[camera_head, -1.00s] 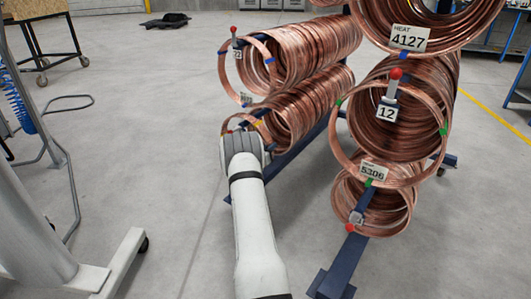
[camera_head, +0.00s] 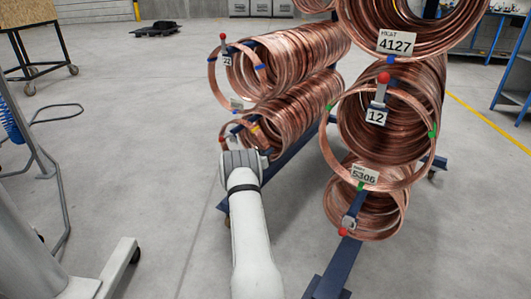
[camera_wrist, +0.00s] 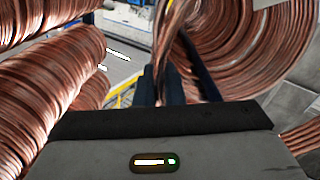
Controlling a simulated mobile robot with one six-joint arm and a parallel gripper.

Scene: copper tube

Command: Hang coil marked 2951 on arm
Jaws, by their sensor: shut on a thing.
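My gripper (camera_head: 246,153) is at the front of the lower left rack arm, and my own wrist hides much of it in the head view. In the wrist view its dark fingers (camera_wrist: 166,86) are shut on a copper coil (camera_wrist: 166,52), of which a narrow band shows between them. In the head view a copper ring (camera_head: 230,126) with a yellow-orange tie shows just above the gripper, around the lower left arm's end; I cannot tell whether it hangs on it. A red tip (camera_head: 222,139) shows beside the gripper. I cannot read 2951 on any tag.
Upper left coils (camera_head: 290,65) hang above the gripper. To the right hang coils tagged 4127 (camera_head: 397,42) and 5306 (camera_head: 364,175), by an arm plate marked 12 (camera_head: 376,117). A blue rack base (camera_head: 333,268) reaches forward.

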